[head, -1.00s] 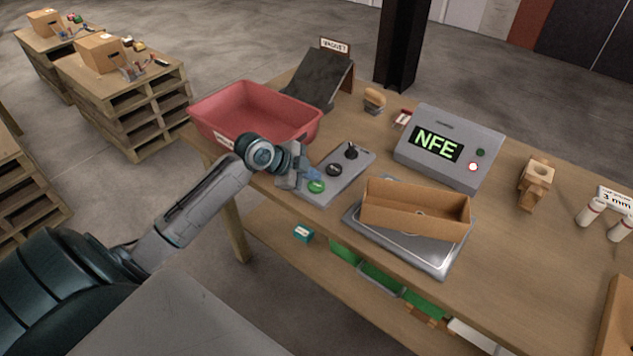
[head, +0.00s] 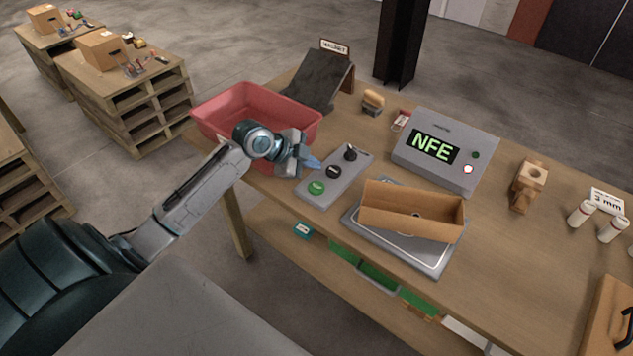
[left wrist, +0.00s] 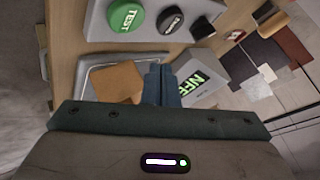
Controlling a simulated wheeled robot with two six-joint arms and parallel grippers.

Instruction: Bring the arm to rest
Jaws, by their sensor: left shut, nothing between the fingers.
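My left gripper (head: 312,163) is shut and empty. It hangs in the air by the front right side of the red bin, just left of the button panel (head: 348,167). The panel carries a green TEST button (head: 317,187), a black button (head: 333,171) and a dark knob (head: 350,153). In the left wrist view the shut blue fingers (left wrist: 161,86) point towards the grey display box (left wrist: 200,80), and the green TEST button (left wrist: 124,18) shows at the top. My right gripper is not in view.
The red bin (head: 222,108) stands at the table's left end. An open cardboard box (head: 411,222) sits on a metal plate (head: 437,261). The display box (head: 487,133) reads NFE. A dark ramp (head: 318,82), wooden block (head: 528,183) and white cylinders (head: 581,212) stand farther back or right.

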